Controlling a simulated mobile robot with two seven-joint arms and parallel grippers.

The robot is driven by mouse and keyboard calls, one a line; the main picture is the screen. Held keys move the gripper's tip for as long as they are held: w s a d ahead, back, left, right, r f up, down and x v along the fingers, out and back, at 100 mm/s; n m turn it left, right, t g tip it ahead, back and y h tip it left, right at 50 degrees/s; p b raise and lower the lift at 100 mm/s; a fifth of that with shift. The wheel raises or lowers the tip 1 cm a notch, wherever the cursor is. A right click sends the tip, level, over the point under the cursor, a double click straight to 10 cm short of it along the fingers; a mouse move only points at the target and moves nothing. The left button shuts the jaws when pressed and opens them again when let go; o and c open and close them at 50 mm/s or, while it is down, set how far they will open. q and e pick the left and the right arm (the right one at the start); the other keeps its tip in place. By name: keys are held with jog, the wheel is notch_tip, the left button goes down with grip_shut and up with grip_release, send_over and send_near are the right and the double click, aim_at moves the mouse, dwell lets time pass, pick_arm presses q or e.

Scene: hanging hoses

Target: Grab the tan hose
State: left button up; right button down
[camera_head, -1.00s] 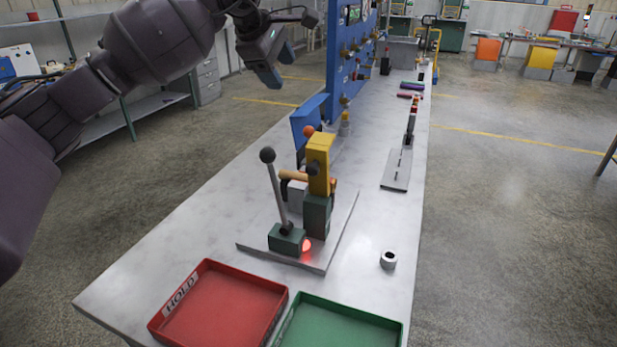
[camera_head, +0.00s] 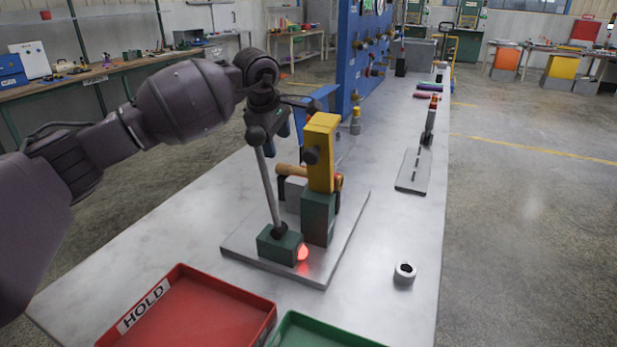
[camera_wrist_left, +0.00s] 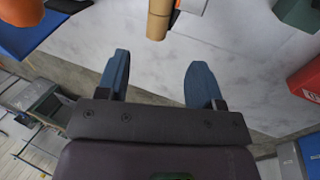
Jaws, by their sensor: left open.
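The tan hose (camera_head: 292,170) is a short tan cylinder lying across the fixture, beside the yellow clamp block (camera_head: 321,150). Its right part is hidden behind that block. In the left wrist view the tan hose (camera_wrist_left: 158,20) shows at the top middle, beyond the fingertips and apart from them. My left gripper (camera_head: 283,128) is above and slightly behind the hose, pointing down. Its two blue fingers are open and empty in the left wrist view (camera_wrist_left: 158,78). My right gripper is not in view.
A red tray (camera_head: 215,310) and a green tray (camera_head: 310,330) lie at the near edge. A blue panel (camera_head: 352,70) stands behind. The table's left side is clear.

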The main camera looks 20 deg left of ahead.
aim_at(284, 166)
pick_arm(q)
jog(key=x, duration=0.4)
jog(key=shift+b, duration=0.3)
jog(key=x, duration=0.2)
jog(key=b+x, duration=0.1)
jog(key=x, duration=0.1)
jog(key=shift+w+d+f, duration=0.1)
jog(key=shift+d+f, duration=0.05)
jog(key=shift+d, duration=0.1)
jog(key=shift+w+f, duration=0.1)
jog(key=shift+f, duration=0.1)
jog(key=shift+r, duration=0.2)
jog(key=shift+c, duration=0.4)
jog(key=c, duration=0.7)
jog(key=shift+c, duration=1)
